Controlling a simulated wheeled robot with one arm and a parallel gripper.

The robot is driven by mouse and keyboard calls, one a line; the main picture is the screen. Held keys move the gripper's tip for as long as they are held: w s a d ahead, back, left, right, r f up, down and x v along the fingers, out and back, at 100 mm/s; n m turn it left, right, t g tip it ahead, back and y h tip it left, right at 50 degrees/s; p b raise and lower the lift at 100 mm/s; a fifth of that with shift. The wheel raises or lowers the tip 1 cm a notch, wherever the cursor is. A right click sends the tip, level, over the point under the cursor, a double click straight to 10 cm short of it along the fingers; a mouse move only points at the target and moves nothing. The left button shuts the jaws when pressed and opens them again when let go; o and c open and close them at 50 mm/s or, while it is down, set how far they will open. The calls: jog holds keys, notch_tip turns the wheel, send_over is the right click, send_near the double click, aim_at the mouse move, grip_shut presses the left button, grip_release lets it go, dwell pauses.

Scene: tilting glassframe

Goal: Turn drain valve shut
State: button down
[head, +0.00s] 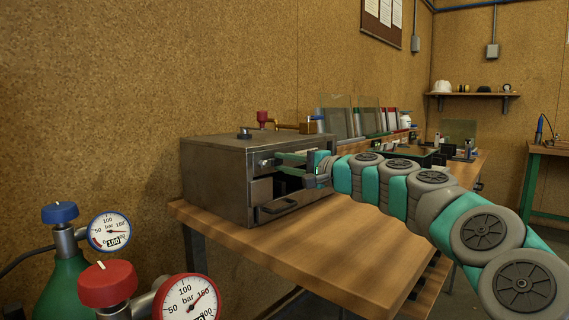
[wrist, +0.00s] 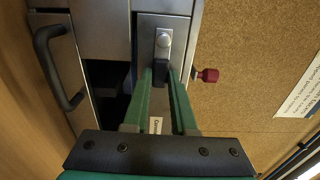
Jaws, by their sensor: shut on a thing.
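A grey metal box (head: 218,170) stands on the wooden bench. On its front is a small valve (wrist: 163,40) with a silver plate and round boss and a dark handle (wrist: 161,70), which I take for the drain valve. My gripper (wrist: 160,80), with green fingers, reaches the box front from the right in the head view (head: 279,158). Its fingers are shut on the dark handle, one on each side. The handle points toward my palm in the wrist view. The fingers hide part of the handle, and its exact turn is hard to tell.
A red knob (head: 262,117) stands on top of the box. Gas cylinders with gauges (head: 110,232) are at front left. The bench front (head: 345,255) is clear.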

jog(key=shift+f, duration=0.1)
jog(key=c, duration=0.7)
grip_release()
jog(key=shift+b+v, duration=0.55)
jog(key=shift+v, duration=3.35)
jog(key=s+a+f+n+g+h, duration=0.1)
jog(key=s+a+f+n+g, duration=0.4)
jog(key=s, duration=0.5)
jog(key=s+a+f+n+g+h, duration=0.2)
jog(key=s+f+n+h, duration=0.15)
jog(key=s+f, duration=0.85)
jog(key=s+d+f+g+h, duration=0.2)
jog(key=s+d+f+h, duration=0.1)
jog(key=s+d+f, duration=0.3)
jog(key=s+d+f+g+h, duration=0.2)
jog(key=s+d+f, duration=0.5)
jog(key=s, duration=0.4)
jog(key=s+d+f+g+h, duration=0.1)
jog(key=s+d+f+h, duration=0.3)
jog(key=s+d+f, duration=0.3)
jog(key=shift+s+d+f+m+g+h, duration=0.1)
jog(key=shift+s+f+m+g+h, duration=0.3)
jog(key=shift+s+f, duration=0.2)
